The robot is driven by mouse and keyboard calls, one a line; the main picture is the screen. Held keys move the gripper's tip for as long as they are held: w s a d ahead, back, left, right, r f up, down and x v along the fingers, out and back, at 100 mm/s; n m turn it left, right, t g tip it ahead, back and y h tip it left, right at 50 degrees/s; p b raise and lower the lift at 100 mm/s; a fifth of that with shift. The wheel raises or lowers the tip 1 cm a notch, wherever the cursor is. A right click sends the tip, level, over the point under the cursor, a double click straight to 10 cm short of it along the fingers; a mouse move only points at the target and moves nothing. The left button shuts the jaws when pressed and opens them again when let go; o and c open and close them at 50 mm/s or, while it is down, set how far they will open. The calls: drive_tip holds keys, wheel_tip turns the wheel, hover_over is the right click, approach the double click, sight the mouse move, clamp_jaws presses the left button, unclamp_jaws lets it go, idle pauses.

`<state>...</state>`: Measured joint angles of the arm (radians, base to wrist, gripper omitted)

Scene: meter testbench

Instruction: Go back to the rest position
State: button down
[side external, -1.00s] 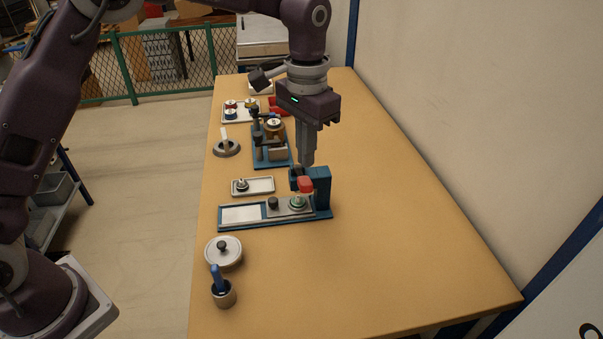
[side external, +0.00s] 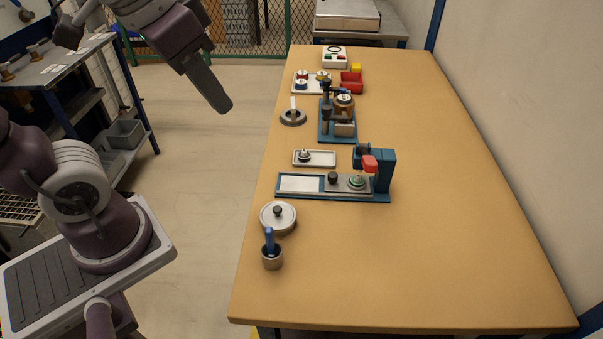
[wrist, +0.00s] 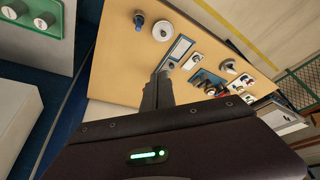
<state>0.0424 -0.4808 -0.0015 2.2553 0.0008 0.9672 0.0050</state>
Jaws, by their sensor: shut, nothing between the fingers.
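My gripper (side external: 222,106) is in the upper left of the side external view, above the floor to the left of the bench. It is tilted, with its fingers pointing down and right, shut and empty. In the wrist view the closed fingers (wrist: 157,88) point towards the bench, clear of everything on it. The blue test stand (side external: 382,172) with a red block (side external: 370,164) and a round green-rimmed piece (side external: 356,181) stands on the bench, apart from my gripper.
The wooden bench (side external: 450,240) has a wide clear area on its right. Along its left are a round lidded dish (side external: 278,217), a cup with a blue handle (side external: 271,256), a small tray (side external: 325,159) and a second blue fixture (side external: 338,128). A shelf unit (side external: 75,75) stands at the left.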

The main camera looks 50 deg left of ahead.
drive_tip(key=s+f+t, duration=0.1)
drive_tip(key=s+f, duration=0.2)
drive_tip(key=s, duration=0.2)
drive_tip(key=shift+s+a+n, duration=0.3)
drive_tip(key=shift+a, duration=0.15)
